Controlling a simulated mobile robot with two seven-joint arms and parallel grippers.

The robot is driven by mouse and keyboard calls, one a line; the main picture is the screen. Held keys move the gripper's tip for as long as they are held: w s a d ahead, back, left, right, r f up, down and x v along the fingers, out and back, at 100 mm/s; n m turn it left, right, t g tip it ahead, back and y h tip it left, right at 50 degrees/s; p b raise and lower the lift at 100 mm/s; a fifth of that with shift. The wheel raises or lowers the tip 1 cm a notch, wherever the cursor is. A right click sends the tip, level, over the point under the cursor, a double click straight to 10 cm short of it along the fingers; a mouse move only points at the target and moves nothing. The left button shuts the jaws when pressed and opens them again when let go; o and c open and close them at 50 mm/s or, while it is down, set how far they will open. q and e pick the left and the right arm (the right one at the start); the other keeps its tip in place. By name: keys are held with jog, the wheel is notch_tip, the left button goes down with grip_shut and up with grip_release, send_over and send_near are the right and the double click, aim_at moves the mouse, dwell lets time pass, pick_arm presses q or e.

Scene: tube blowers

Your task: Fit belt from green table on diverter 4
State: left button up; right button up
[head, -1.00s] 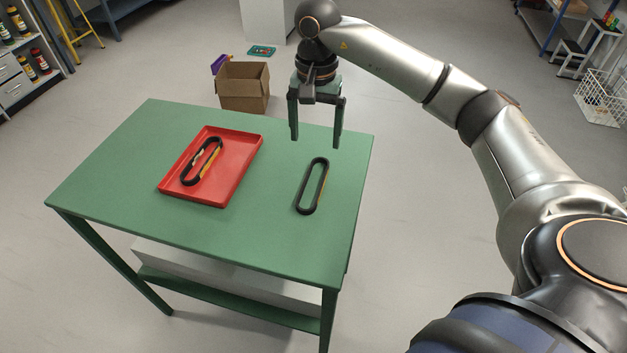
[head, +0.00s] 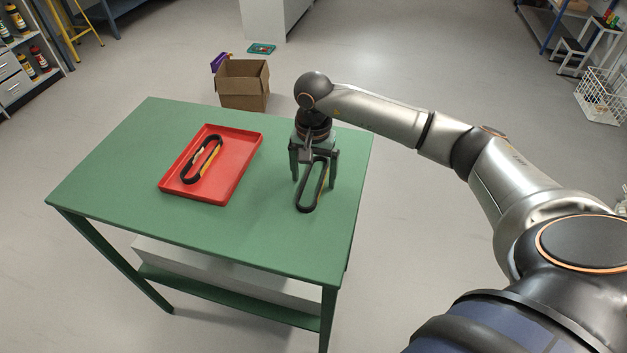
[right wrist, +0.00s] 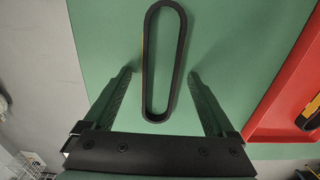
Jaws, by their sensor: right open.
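A black oval belt (head: 305,207) lies loose on the right part of the green table (head: 220,240). My right gripper (head: 314,183) is open above the table, with its fingers on either side of the belt's far end in the head view. In the right wrist view the belt (right wrist: 147,60) runs lengthwise between the two open fingers of the gripper (right wrist: 160,88), with a gap on both sides. A second black belt (head: 187,177) lies in the red tray (head: 228,178). My left gripper and diverter 4 are not in view.
The red tray's edge also shows at the right of the right wrist view (right wrist: 285,90). A cardboard box (head: 243,90) stands on the floor behind the table. The table's front part is bare.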

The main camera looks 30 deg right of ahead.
grip_shut()
dwell(0.8)
